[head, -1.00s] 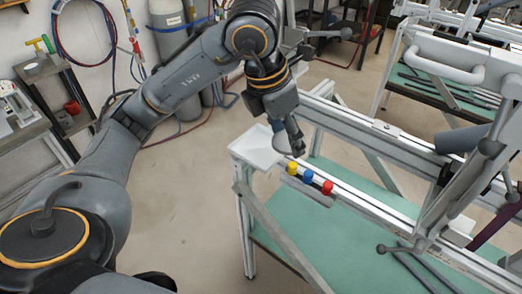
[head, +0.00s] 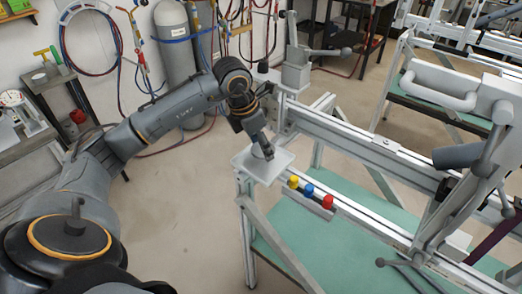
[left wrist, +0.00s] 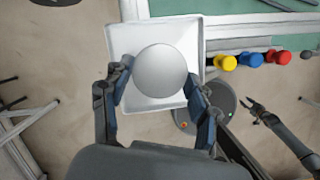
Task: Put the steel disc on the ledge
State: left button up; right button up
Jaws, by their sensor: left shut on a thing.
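The steel disc (left wrist: 161,71) is a round, pale grey plate between the fingers of my left gripper (left wrist: 159,86) in the left wrist view. The gripper is shut on its edges. Behind the disc lies the ledge (left wrist: 188,34), a white square tray with a raised rim. In the head view my left gripper (head: 266,154) is over the ledge (head: 249,162), and the disc cannot be made out there. I cannot tell whether the disc touches the ledge. My right gripper (left wrist: 252,110) shows small at the right of the left wrist view, fingers apart and empty.
Yellow (head: 293,182), blue (head: 309,190) and red (head: 327,201) knobs sit in a row on the rail right of the ledge. The aluminium frame (head: 355,145) rises behind, with a post clamp (head: 296,68) near the ledge. Open floor lies left of the ledge.

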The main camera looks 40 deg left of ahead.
pick_arm(q)
notch_tip(320, 180, down, 2)
jog(key=shift+f+p, duration=0.15)
jog(key=shift+p, duration=0.2)
jog(key=shift+f, duration=0.2)
jog(key=shift+d, duration=0.1)
jog(key=o, duration=1.4)
jog(key=shift+f, duration=0.1)
jog(key=shift+s, duration=0.1)
jog(key=shift+r, duration=0.2)
jog(key=b+v, duration=0.2)
jog(key=v, duration=1)
jog(key=shift+f, duration=0.1)
